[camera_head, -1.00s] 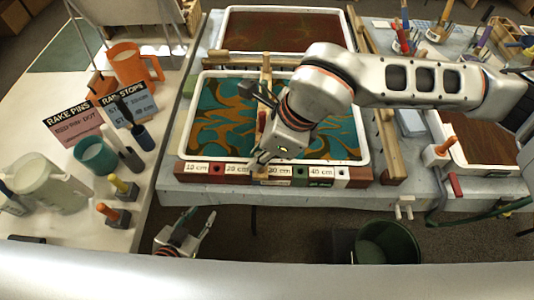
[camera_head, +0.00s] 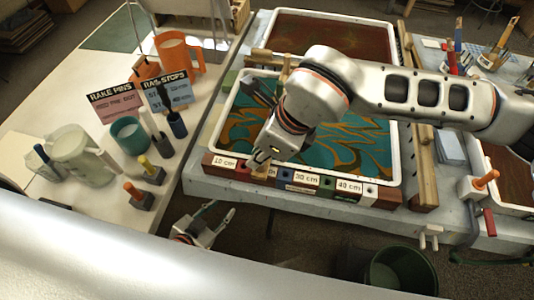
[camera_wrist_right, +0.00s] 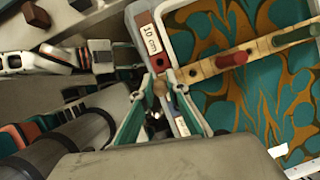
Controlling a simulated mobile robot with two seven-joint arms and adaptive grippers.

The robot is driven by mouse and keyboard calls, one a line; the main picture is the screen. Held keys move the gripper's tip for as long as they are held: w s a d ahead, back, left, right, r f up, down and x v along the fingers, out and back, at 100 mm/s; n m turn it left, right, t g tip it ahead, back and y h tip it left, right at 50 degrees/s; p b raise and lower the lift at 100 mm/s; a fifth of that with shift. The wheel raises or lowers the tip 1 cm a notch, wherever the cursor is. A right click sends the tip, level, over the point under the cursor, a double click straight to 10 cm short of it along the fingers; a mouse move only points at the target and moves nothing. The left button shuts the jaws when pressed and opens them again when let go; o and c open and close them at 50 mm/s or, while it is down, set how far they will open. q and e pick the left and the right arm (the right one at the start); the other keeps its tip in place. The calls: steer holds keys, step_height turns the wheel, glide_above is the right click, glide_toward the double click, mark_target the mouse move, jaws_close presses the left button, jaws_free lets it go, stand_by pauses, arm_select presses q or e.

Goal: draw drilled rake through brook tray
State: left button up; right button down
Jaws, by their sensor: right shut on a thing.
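The front middle tray (camera_head: 394,150) holds turquoise liquid with orange-brown streaks; I take it as the brook tray. A wooden rake lies across it, its far end (camera_head: 286,68) showing past my right arm. In the right wrist view the rake (camera_wrist_right: 272,44) is a pale drilled bar with a red peg (camera_wrist_right: 231,60). My right gripper (camera_head: 260,163) is shut on the rake's near end, by the front rail between the 10 cm and 30 cm labels. The arm hides the rake's middle in the head view. My left gripper (camera_head: 221,210) is open and empty, below the table's front edge.
A front rail (camera_head: 327,184) carries coloured stops and cm labels. A red-brown tray (camera_head: 330,32) lies behind, another at right. The left table holds an orange jug (camera_head: 180,58), a teal cup (camera_head: 129,133) and signs. A green bucket (camera_head: 400,272) stands on the floor.

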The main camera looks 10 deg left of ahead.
steer(key=shift+a+b, duration=0.5)
steer(key=shift+a, duration=5.3)
steer(key=shift+r+p, duration=0.35)
steer(key=shift+r, duration=0.7)
arm_select(q)
steer(key=shift+s+d+r+p, duration=0.15)
steer(key=shift+s+r+p, duration=0.15)
steer(key=shift+p, duration=0.55)
arm_select(e)
step_height(320, 180, up, 3)
steer(key=shift+f, duration=0.1)
arm_select(q)
steer(key=shift+w+r, duration=0.2)
